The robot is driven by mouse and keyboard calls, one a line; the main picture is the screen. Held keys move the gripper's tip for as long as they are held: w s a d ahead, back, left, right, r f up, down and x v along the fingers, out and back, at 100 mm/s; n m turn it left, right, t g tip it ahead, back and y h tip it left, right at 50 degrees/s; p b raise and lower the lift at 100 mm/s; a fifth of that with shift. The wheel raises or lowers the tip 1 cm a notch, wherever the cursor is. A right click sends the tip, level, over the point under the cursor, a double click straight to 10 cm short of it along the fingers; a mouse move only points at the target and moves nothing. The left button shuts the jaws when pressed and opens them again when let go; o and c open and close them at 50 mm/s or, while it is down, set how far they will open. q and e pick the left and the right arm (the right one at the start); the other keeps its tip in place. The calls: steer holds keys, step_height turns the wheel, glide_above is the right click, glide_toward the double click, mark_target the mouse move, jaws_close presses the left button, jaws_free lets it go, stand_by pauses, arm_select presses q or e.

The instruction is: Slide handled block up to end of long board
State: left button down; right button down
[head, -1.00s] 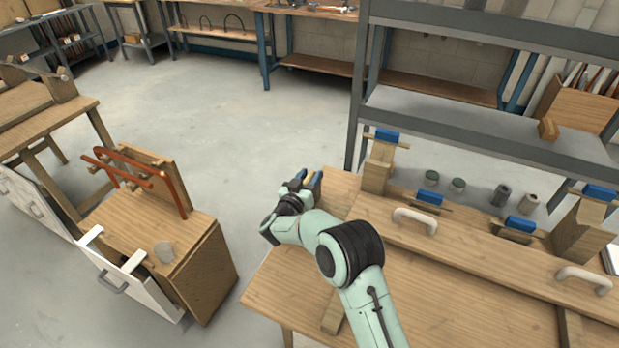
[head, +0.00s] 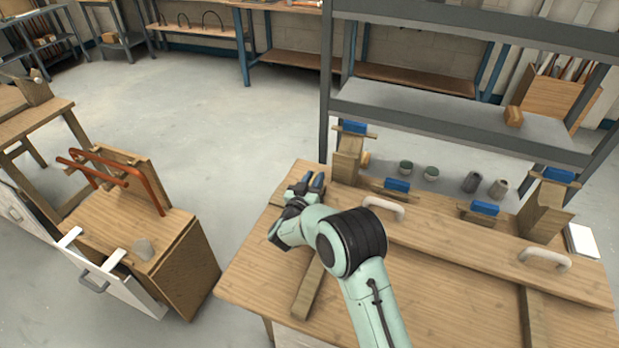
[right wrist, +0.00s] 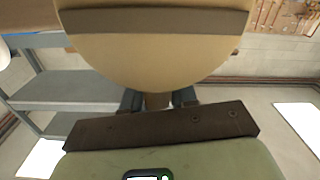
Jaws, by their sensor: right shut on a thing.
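The long board (head: 455,240) lies across the back of the wooden worktable and carries two pale handles, one near its left part (head: 384,208) and one near its right part (head: 545,260). My right gripper (head: 310,182) is at the table's back left, just off the left end of the board. In the right wrist view, its two dark fingers (right wrist: 158,99) are shut on a narrow tan piece, apparently the handle of the handled block. A large rounded tan surface with a dark band (right wrist: 155,50) fills the top of that view. The block is mostly hidden in the head view. My left gripper is out of view.
Wooden blocks with blue-topped clamps stand behind the board at left (head: 347,158) and right (head: 546,208). Two lower blue clamps (head: 397,185) (head: 484,208) sit between. A grey shelf (head: 450,125) rises behind. Wooden strips (head: 309,290) lie on the table's front.

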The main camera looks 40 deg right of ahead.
steer(key=c, duration=1)
jaws_free()
steer(key=shift+w, duration=0.1)
steer(key=shift+a, duration=0.1)
steer(key=v, duration=1.3)
steer(key=shift+a, duration=0.15)
